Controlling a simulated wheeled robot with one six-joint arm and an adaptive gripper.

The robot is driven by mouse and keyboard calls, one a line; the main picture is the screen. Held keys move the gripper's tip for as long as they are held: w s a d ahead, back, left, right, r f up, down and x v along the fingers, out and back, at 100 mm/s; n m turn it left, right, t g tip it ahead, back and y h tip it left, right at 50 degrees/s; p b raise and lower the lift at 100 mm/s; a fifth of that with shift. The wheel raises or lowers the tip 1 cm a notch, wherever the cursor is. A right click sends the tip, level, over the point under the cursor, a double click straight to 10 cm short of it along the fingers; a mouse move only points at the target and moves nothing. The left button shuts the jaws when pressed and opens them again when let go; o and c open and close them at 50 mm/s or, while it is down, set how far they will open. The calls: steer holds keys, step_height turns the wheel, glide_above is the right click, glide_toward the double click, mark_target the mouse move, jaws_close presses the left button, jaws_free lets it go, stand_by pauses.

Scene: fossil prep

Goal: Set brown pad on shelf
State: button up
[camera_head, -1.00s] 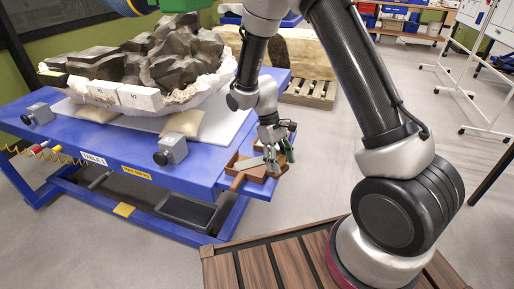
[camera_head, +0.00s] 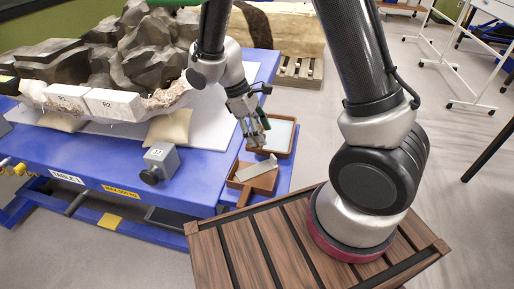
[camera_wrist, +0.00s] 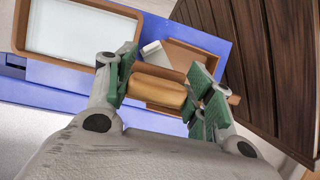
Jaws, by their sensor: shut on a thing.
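My gripper (camera_wrist: 165,88) is shut on a small tan-brown block with rounded edges, taken to be the brown pad (camera_wrist: 157,86), between its green finger pads. In the head view my gripper (camera_head: 257,138) hangs above the blue side shelf (camera_head: 284,176) at the table's right end, and the pad cannot be made out there. The pad appears raised above the shelf in the wrist view. Below it is a brown wooden tray (camera_head: 264,187) with a handle, with a grey-white block (camera_head: 258,168) lying across it.
A wood-rimmed tray with a pale inside (camera_head: 284,134) sits behind on the shelf; it also shows in the wrist view (camera_wrist: 85,30). The blue table (camera_head: 208,175) holds dark rocks (camera_head: 140,55), beige sandbags (camera_head: 170,128) and a grey box (camera_head: 161,160).

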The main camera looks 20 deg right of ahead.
step_height(320, 180, down, 9)
steer(key=shift+r, duration=0.1)
steer(key=shift+c, duration=0.9)
steer(key=o, duration=1.1)
steer(key=shift+o, duration=0.2)
